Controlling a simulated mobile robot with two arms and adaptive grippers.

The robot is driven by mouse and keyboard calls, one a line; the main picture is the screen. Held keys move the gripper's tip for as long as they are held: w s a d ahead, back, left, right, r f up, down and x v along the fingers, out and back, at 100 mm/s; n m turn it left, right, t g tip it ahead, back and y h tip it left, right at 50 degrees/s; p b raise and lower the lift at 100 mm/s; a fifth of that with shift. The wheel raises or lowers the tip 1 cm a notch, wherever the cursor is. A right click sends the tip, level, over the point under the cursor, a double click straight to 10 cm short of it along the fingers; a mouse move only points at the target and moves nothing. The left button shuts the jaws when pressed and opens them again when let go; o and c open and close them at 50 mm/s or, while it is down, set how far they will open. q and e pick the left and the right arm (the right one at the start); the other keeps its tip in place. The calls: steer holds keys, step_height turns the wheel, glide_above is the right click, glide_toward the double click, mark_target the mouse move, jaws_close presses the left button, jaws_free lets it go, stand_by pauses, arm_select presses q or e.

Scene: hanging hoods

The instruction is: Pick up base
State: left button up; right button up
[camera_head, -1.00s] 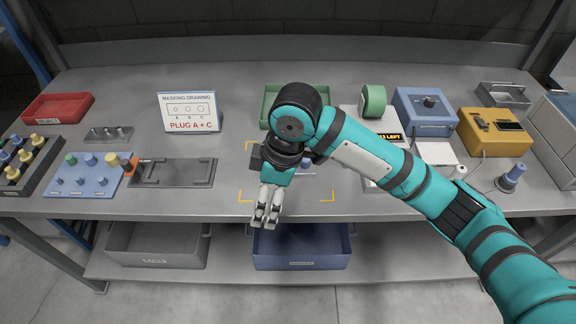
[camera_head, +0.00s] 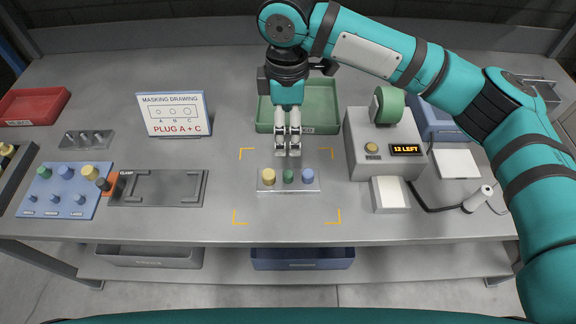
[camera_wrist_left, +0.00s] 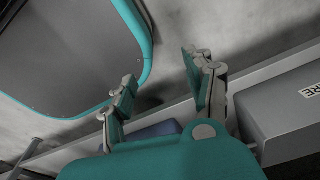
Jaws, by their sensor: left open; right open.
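A small silver base plate (camera_head: 300,187) lies inside yellow corner marks on the bench. A yellow, a green and a blue plug stand in a row on it. My right gripper (camera_head: 288,150) points down just behind the plate's back edge. Its fingers are open and empty, though they look close together from this angle; I cannot tell their height. My left gripper (camera_wrist_left: 165,88) shows only in the left wrist view. Its two fingers are spread with nothing between them.
A green tray (camera_head: 322,105) stands behind the right gripper. A grey dispenser (camera_head: 360,150) with a "12 LEFT" display is to the right. A clamp plate (camera_head: 160,188) and a blue plug board (camera_head: 75,205) are to the left. Bins sit below the bench.

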steer(key=p, duration=0.1)
glide_above(288, 172)
step_height(288, 172, down, 7)
steer(key=shift+s+r, duration=0.1)
steer(key=shift+s, duration=0.05)
step_height(288, 172, down, 3)
steer(key=shift+f+p, duration=0.1)
steer(key=shift+p, duration=0.2)
steer(key=shift+f, duration=0.9)
step_height(288, 172, down, 4)
steer(key=shift+r+p, duration=0.2)
steer(key=shift+p, duration=0.55)
steer(key=shift+f, duration=0.55)
steer(key=c, duration=1.7)
arm_select(q)
steer(key=s+r, duration=0.3)
steer(key=shift+r, duration=0.1)
arm_select(e)
steer(key=shift+c, duration=0.6)
